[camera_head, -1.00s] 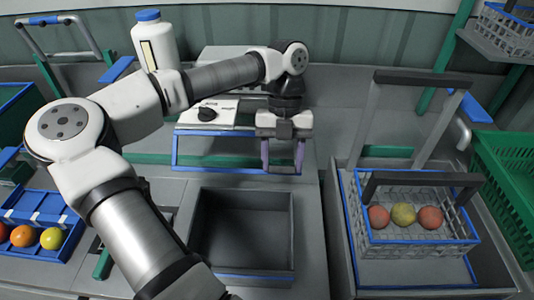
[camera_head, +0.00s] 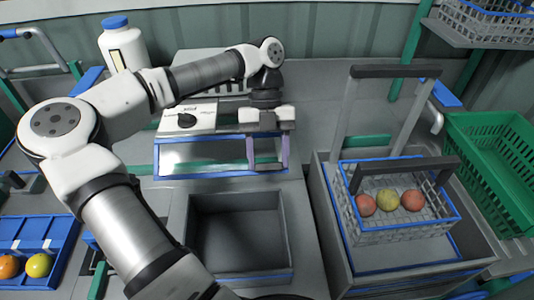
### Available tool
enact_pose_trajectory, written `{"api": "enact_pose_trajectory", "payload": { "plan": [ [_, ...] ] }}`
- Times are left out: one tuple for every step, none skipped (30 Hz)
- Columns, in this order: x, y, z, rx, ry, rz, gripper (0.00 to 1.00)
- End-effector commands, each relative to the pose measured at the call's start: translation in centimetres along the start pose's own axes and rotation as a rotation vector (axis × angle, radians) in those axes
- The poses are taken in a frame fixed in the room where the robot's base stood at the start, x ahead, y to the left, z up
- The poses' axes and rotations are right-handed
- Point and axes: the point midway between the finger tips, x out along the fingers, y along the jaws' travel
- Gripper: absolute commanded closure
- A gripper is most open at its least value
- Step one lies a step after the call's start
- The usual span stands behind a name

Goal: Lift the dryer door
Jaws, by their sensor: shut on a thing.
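The dryer (camera_head: 203,117) is a pale box with a dark round knob, at the back, left of centre. Its door (camera_head: 200,154) is a see-through panel in a blue frame on the front side. My gripper (camera_head: 268,166) points down at the right end of the door, with one purple-grey finger on each side of a narrow gap. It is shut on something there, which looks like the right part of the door. The fingers hide the exact contact.
An open grey bin (camera_head: 239,277) is set in front of the dryer. To the right, a wire basket (camera_head: 400,236) holds red and yellow tomatoes, with a green crate (camera_head: 490,150) beyond. A white bottle (camera_head: 122,48) stands at the back left.

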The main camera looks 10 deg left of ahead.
Motion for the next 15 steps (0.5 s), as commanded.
{"api": "enact_pose_trajectory", "payload": {
  "plan": [
    [-0.04,0.01,0.03,-0.002,-0.002,0.000,0.87],
    [-0.04,0.01,0.03,-0.002,-0.002,0.000,0.87],
    [-0.04,0.02,0.03,-0.002,-0.002,0.000,0.87],
    [-0.04,0.02,0.03,-0.002,-0.002,0.000,0.87],
    [-0.04,0.02,0.03,-0.002,-0.002,0.000,0.87],
    [-0.04,0.02,0.03,-0.002,-0.002,0.000,0.44],
    [-0.04,0.01,0.03,-0.002,-0.002,0.000,0.40],
    [-0.04,0.02,0.03,-0.002,-0.002,0.000,0.37],
    [-0.04,0.01,0.03,-0.002,-0.002,0.000,0.31],
    [-0.03,0.01,0.03,-0.002,-0.002,0.000,0.27],
    [-0.03,0.01,0.03,-0.002,-0.002,0.000,0.24],
    [-0.03,0.01,0.03,-0.001,-0.002,0.000,0.24],
    [-0.02,0.01,0.03,-0.001,-0.002,0.000,0.24],
    [-0.02,0.01,0.02,-0.001,-0.002,0.000,0.24],
    [-0.02,0.01,0.02,-0.001,-0.002,0.000,0.24]
  ]
}}
